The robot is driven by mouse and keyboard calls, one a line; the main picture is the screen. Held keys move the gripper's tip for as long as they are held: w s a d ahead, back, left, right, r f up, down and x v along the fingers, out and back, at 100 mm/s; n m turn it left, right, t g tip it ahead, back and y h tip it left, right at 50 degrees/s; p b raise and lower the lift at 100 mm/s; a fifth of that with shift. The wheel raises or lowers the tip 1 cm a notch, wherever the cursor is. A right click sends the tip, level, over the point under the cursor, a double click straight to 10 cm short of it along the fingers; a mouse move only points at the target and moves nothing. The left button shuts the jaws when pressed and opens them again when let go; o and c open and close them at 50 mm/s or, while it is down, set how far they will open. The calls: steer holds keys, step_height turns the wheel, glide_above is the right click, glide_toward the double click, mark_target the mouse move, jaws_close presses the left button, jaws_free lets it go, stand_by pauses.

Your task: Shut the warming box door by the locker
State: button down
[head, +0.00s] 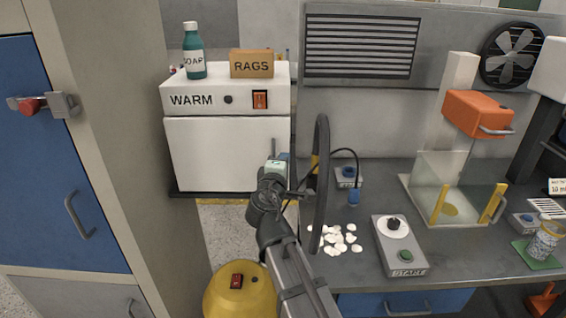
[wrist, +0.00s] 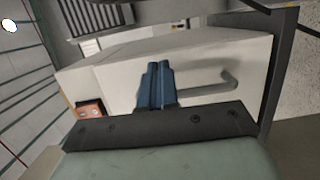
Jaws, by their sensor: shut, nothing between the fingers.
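The white warming box (head: 200,97) marked WARM stands left of centre in the head view. Its plain white door (head: 215,150) covers the front below the panel and looks flush or nearly so; I see no clear gap. The door's handle (wrist: 215,86) shows in the wrist view, right of my fingers. My gripper (head: 276,163) is shut and empty, in front of the door's right side by the handle. In the wrist view its blue fingers (wrist: 155,84) point at the door; I cannot tell whether they touch it.
A soap bottle (head: 194,52) and a rags box (head: 251,64) stand on the warming box. A yellow drum (head: 240,292) is below my arm. White shells (head: 338,240), a start-button device (head: 402,250) and an orange-topped machine (head: 477,113) occupy the right bench.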

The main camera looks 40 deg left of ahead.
steer(key=d, duration=1.3)
steer(key=shift+s, duration=0.15)
